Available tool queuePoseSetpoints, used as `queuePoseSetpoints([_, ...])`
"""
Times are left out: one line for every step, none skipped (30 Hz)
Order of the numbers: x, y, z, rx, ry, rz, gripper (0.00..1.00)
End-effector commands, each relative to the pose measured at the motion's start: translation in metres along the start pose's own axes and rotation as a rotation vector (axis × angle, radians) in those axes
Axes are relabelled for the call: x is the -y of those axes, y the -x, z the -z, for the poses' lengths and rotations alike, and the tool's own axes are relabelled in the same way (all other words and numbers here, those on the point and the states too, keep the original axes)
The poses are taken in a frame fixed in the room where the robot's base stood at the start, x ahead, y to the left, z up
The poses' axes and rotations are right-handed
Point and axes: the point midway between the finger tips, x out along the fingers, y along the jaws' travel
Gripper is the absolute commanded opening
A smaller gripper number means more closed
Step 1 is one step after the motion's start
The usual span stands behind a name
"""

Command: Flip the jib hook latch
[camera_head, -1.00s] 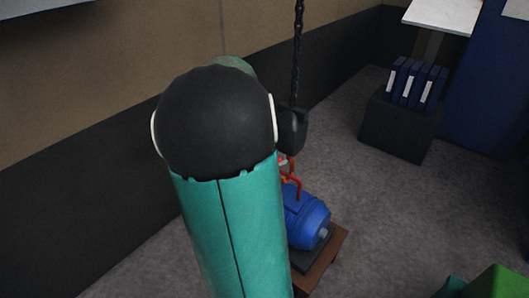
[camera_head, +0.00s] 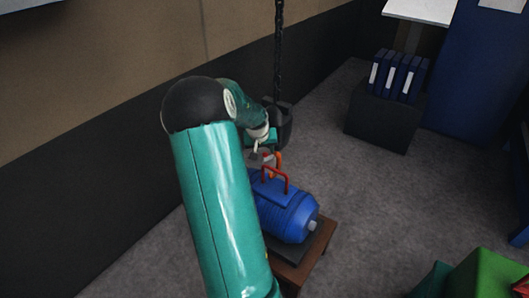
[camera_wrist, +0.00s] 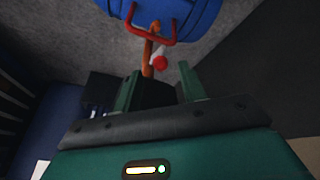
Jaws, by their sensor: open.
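The black hook block (camera_head: 284,124) hangs on a chain, and an orange hook (camera_head: 278,160) shows partly below it. In the wrist view the orange hook (camera_wrist: 148,58) meets a red handle (camera_wrist: 152,36). A small pale piece with a red tip (camera_wrist: 160,63), which looks like the latch, sits beside the hook. My gripper (camera_head: 262,155) is close to the hook in the head view and partly hides it. In the wrist view my gripper (camera_wrist: 158,82) is open, its two fingers apart and pointing toward the red tip. I see nothing held between them.
A blue motor-like casting (camera_head: 287,212) with the red handle rests on a brown stand (camera_head: 315,252) below the hook. A dark box (camera_head: 385,118) with blue binders stands behind right. A green block (camera_head: 490,280) is at the front right. Grey floor between is free.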

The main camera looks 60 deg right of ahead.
Motion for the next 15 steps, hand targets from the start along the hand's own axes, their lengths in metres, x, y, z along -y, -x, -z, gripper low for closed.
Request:
queuePoseSetpoints([-0.001,-0.008,0.000,0.001,0.000,-0.002,0.41])
queuePoseSetpoints([-0.001,-0.012,0.000,0.000,0.000,-0.002,0.41])
queuePoseSetpoints([-0.001,-0.016,0.001,-0.001,-0.001,-0.001,0.41])
queuePoseSetpoints([0.000,-0.018,0.001,-0.001,-0.001,-0.001,0.41])
queuePoseSetpoints([0.000,-0.021,0.001,-0.001,-0.001,0.000,0.41])
queuePoseSetpoints([0.000,-0.023,0.000,0.000,0.000,0.000,0.41])
queuePoseSetpoints([0.000,-0.024,0.000,0.000,0.000,0.000,0.41])
queuePoseSetpoints([0.000,-0.025,0.000,0.000,0.000,0.000,0.41])
queuePoseSetpoints([0.000,-0.025,0.000,-0.001,0.000,0.000,0.41])
queuePoseSetpoints([0.000,-0.025,0.000,-0.001,0.001,0.000,0.41])
queuePoseSetpoints([0.000,-0.025,0.001,-0.001,0.000,0.000,0.41])
queuePoseSetpoints([0.000,-0.025,0.001,-0.001,0.000,0.000,0.41])
queuePoseSetpoints([0.000,-0.025,0.001,-0.001,0.000,0.000,0.41])
queuePoseSetpoints([0.000,-0.025,0.001,-0.001,0.000,0.000,0.41])
queuePoseSetpoints([0.000,-0.025,0.001,-0.001,0.000,0.000,0.41])
